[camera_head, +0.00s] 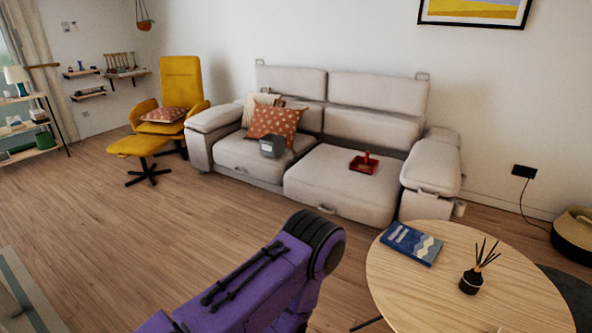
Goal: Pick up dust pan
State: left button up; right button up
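A small red item with a raised part (363,163), which looks like the dust pan, lies on the right seat of the grey sofa (330,182). It is too small to make out its handle clearly. A purple arm link of mine reaches up from the bottom of the head view, well in front of the sofa. Neither of my grippers shows in this view, and nothing touches the red item.
A round wooden table (455,305) with a blue book (411,243) and a reed diffuser (472,280) stands at the lower right. A yellow armchair (181,85) and footstool (138,146) stand left of the sofa. The wooden floor (130,230) at left is clear.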

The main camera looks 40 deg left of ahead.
aim_at(368, 165)
jog(key=z, duration=0.4)
jog(key=k, duration=0.25)
jog(key=u, duration=2.25)
jog(key=i, duration=1.8)
jog(key=z, duration=0.8)
jog(key=i, duration=0.55)
jog(key=z, duration=0.65)
